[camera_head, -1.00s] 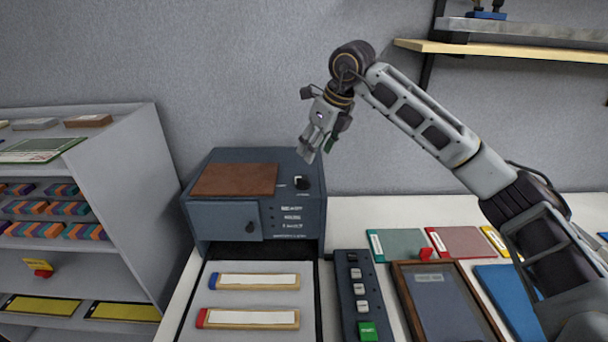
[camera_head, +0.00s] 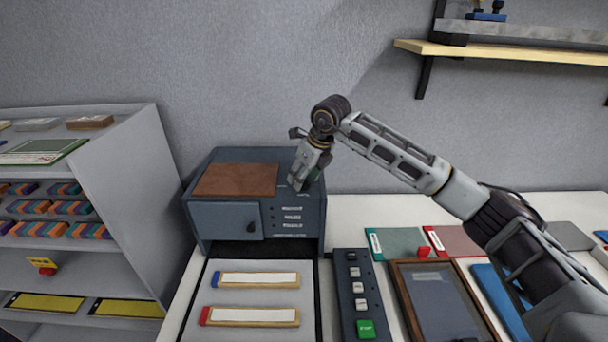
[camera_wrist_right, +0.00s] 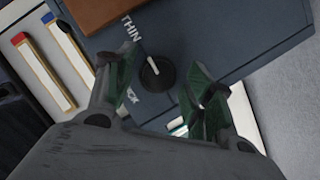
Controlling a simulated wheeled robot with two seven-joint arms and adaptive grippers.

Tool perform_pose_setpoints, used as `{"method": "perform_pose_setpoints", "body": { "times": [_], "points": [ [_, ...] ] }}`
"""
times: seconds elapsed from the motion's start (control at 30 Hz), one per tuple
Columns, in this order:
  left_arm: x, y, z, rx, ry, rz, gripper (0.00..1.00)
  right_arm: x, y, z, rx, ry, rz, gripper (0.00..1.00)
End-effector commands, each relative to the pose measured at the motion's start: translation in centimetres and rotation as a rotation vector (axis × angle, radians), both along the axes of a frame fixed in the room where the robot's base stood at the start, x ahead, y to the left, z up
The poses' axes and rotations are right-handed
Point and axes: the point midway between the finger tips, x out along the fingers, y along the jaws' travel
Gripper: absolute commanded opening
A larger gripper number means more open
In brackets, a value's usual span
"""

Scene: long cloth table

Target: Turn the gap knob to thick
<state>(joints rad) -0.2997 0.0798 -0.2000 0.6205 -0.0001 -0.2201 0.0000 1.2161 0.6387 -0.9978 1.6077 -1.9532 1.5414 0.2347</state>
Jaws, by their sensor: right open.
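The gap knob (camera_wrist_right: 157,73) is a round black knob with a white pointer line, on top of the blue-grey machine (camera_head: 225,222). In the right wrist view the word THIN (camera_wrist_right: 131,27) is printed on one side of it and a partly hidden label (camera_wrist_right: 130,97) on the other. The pointer lies nearer the THIN side. My right gripper (camera_head: 297,187) is open above the machine's top right corner, and hides the knob in the head view. In the wrist view its green-padded fingers (camera_wrist_right: 160,85) stand on either side of the knob, apart from it. My left gripper is not in view.
A brown pad (camera_head: 236,180) lies on the machine's top, left of the gripper. A button strip (camera_head: 356,297) and a framed panel (camera_head: 440,300) lie on the table in front. A grey shelf unit (camera_head: 125,215) stands at the left. The wall is behind.

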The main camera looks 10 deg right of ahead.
Motion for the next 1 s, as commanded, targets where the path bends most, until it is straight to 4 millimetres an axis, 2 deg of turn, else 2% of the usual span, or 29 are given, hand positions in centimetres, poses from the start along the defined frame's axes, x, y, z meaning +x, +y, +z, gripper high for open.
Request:
{"method": "perform_pose_setpoints", "body": {
  "times": [0.33, 0.67, 1.0],
  "points": [
    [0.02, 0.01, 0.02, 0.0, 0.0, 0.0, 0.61, 0.07, 0.06, -0.21, 0.0, 0.0, 0.0, 0.53],
    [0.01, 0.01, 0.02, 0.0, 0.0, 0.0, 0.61, 0.07, 0.05, -0.17, 0.001, -0.001, 0.0, 0.11],
    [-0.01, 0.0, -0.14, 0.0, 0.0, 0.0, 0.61, 0.09, 0.01, -0.17, 0.0, -0.001, 0.02, 0.09]
  ]
}}
